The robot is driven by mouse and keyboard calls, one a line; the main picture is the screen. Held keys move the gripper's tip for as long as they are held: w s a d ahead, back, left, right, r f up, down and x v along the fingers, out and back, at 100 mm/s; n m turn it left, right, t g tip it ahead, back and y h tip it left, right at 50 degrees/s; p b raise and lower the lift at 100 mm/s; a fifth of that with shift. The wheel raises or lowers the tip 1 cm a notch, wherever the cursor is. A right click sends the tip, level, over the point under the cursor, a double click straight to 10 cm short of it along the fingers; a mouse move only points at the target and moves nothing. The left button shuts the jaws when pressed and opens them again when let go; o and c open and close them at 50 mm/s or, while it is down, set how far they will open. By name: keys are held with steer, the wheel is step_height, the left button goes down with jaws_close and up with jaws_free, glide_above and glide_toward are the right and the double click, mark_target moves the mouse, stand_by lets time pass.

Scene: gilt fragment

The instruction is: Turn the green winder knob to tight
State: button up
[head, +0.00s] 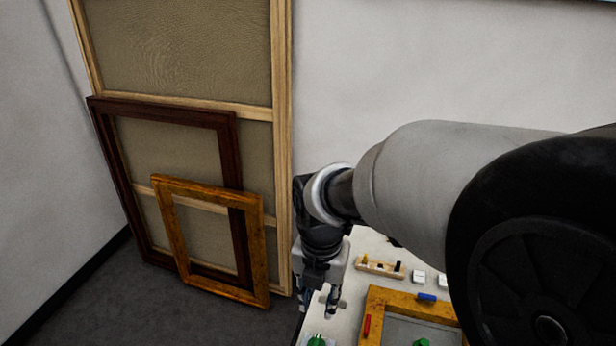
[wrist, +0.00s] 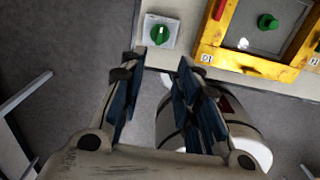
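A green winder knob (wrist: 159,34) with a pale pointer line sits on a white square plate at the near edge of the table in the wrist view. Its tight mark cannot be read. In the head view a green knob (head: 317,341) shows at the bottom edge, partly cut off. My gripper (wrist: 158,65) is open and empty, its two blue-padded fingers apart, with the knob beyond the fingertips and between their lines. In the head view my gripper (head: 318,304) points down above the table's left end, apart from the knob.
A gilt frame (head: 375,302) lies on the table (head: 345,270), right of the knob, with a second green piece (wrist: 268,21) inside it. A small wooden rack (head: 380,268) stands behind. Empty picture frames (head: 170,235) lean against the wall at left.

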mark_target(317, 342)
step_height(317, 342, down, 18)
steer(key=b, duration=0.5)
steer(key=shift+r+b, duration=0.25)
steer(key=shift+b, duration=0.15)
jaws_close()
